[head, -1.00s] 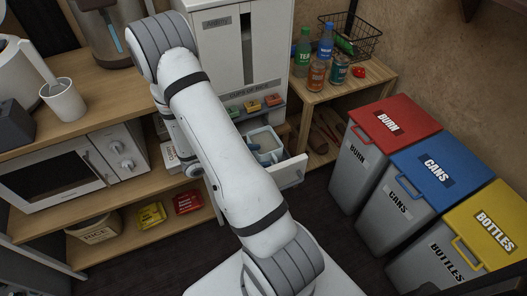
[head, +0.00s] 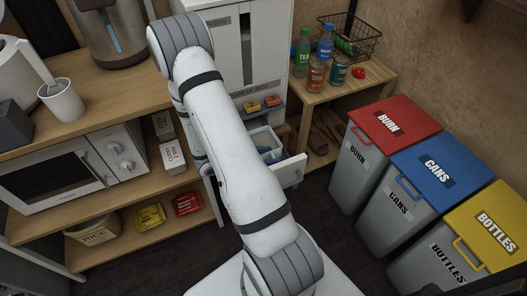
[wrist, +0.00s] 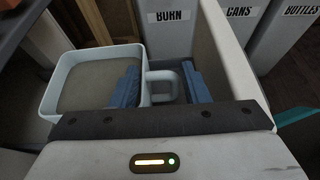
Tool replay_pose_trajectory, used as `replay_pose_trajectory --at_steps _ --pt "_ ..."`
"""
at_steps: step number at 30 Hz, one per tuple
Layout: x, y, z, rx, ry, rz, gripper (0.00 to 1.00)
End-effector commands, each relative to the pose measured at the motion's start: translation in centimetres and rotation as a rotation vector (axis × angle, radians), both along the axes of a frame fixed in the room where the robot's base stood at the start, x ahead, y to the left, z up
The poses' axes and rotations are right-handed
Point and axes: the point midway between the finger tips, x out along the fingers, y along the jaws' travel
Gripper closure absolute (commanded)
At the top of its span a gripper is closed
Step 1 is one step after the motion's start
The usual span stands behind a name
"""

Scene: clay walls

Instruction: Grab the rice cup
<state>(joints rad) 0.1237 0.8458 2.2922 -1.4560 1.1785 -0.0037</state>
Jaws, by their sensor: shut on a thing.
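The rice cup (wrist: 61,95) is a pale blue, square cup with a loop handle, seen at the left of the wrist view. A flat grey-brown surface shows inside it. My gripper (wrist: 162,84) has blue fingers on either side of the handle side of the cup, one at the cup's wall and one past the handle, and it is shut on the cup. In the head view the cup (head: 264,135) sits in the open drawer, and the blue fingers show beside it, partly hidden by my arm.
The white drawer (head: 292,171) stands open below the dispenser cabinet (head: 247,50). Its wall rises close to the right of my gripper. A wooden shelf (head: 345,90) with bottles and a wire basket stands to the right, then red, blue and yellow bins. A microwave shelf lies left.

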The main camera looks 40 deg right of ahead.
Motion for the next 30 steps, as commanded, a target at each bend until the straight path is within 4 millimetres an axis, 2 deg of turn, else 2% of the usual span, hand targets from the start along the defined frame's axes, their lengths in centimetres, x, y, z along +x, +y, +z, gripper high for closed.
replay_pose_trajectory --at_steps 1,8,23,26,30 --pt "0.0 0.0 0.0 0.0 0.0 0.0 0.81" --pt "0.0 0.0 0.0 0.0 0.001 0.001 0.99" --pt "0.1 0.1 0.3 -0.001 -0.001 0.001 1.0" --pt "0.1 0.0 1.1 -0.002 -0.004 0.001 1.0" --pt "0.1 0.1 3.5 -0.002 -0.006 0.002 1.0"
